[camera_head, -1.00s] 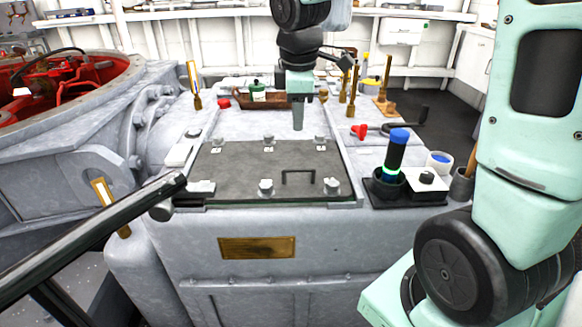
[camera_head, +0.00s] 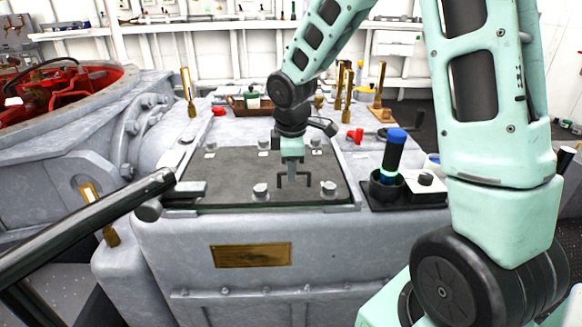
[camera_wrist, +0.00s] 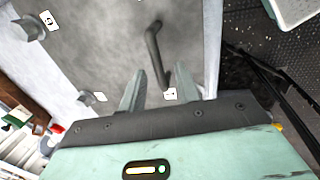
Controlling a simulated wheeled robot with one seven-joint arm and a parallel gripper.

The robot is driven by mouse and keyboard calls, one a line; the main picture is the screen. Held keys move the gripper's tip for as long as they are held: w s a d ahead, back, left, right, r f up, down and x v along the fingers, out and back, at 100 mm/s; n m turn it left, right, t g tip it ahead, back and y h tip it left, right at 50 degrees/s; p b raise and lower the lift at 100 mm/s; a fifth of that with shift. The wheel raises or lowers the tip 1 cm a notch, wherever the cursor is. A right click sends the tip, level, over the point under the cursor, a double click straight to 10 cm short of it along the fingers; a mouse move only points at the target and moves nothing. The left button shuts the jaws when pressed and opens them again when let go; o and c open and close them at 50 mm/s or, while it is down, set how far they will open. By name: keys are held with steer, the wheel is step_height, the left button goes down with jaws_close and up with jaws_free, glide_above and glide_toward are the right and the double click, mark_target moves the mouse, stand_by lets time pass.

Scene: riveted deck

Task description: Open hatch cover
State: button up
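The hatch cover (camera_head: 235,180) is a dark grey plate lying flat and closed on the grey housing, with several metal fasteners around its edge. Its black bar handle (camera_head: 294,178) stands near the front edge, right of centre. My gripper (camera_head: 292,172) points down right at this handle and partly covers it. In the wrist view the cover (camera_wrist: 95,40) fills the upper left, and the handle (camera_wrist: 153,42) runs down toward the space between my fingers (camera_wrist: 172,80). The fingers look apart, with no hold on the handle visible. Whether they touch it is unclear.
A black cylinder with a blue top (camera_head: 395,150) stands in a holder right of the cover. A dark lever bar (camera_head: 90,225) crosses the front left. Brass posts (camera_head: 350,85) and a brown tray (camera_head: 236,103) stand behind. A brass plate (camera_head: 251,255) is on the front face.

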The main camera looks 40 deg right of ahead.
jaws_close()
steer(key=w+d+p, duration=0.2)
steer(key=w, duration=0.1)
steer(key=shift+w+d+r, duration=0.1)
steer(key=shift+r, duration=0.1)
steer(key=shift+w+d+f, duration=0.15)
steer(key=shift+w+d, duration=0.15)
steer(key=shift+w, duration=0.2)
jaws_free()
steer(key=shift+s, duration=0.15)
